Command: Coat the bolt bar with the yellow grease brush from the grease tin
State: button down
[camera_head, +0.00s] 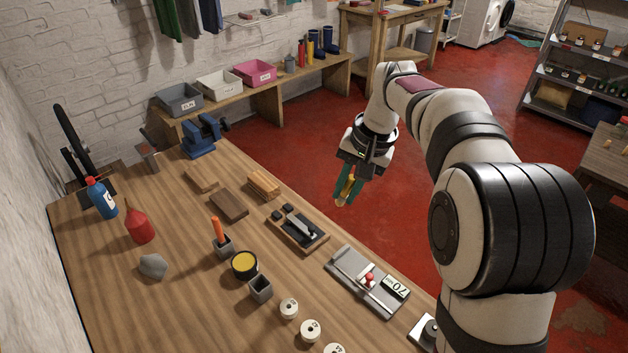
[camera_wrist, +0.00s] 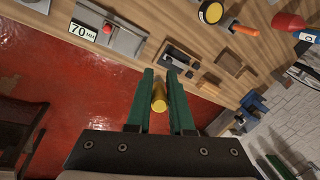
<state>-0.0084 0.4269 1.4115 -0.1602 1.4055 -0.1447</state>
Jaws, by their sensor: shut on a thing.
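My gripper (camera_head: 347,188) is up in the air off the bench's right edge, over the red floor. Its green fingers are shut on the yellow brush (camera_head: 350,184), which points downward in the head view; its yellow end also shows between the fingers in the wrist view (camera_wrist: 159,98). Its bristles are hard to make out. The grease tin (camera_head: 244,277), dark with yellow grease inside, stands open on the bench. A grey metal bar (camera_head: 301,228), apparently the bolt bar, lies with black parts on a wooden tray (camera_head: 317,245), apart from the brush. I cannot tell whether it has grease on it.
A grey fixture (camera_head: 345,262) with a red knob and "70 mm" sign lies at the bench's right edge. An orange-handled tool (camera_head: 216,230) stands in a grey holder beside the tin. Wooden blocks (camera_head: 228,206), white spools (camera_head: 289,308) and a blue vise (camera_head: 203,140) are also on the bench.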

jog(key=s+d+r+n+g, duration=0.1)
jog(key=s+d+r, duration=0.1)
jog(key=s+d, duration=0.25)
jog(key=w+a+f+m, duration=0.2)
jog(key=w+a+m, duration=0.5)
jog(key=w+m, duration=0.5)
jog(key=w+a+f+m+t, duration=0.3)
jog(key=w+a+f+m, duration=0.5)
jog(key=a+f+m, duration=0.4)
jog(key=shift+w+f+t, duration=0.15)
jog(key=shift+f+t, duration=0.15)
jog(key=shift+f, duration=0.55)
jog(key=shift+f, duration=0.65)
jog(key=shift+d, duration=0.1)
jog(key=shift+s+d, duration=0.45)
jog(key=shift+s, duration=0.05)
jog(key=shift+d, duration=0.1)
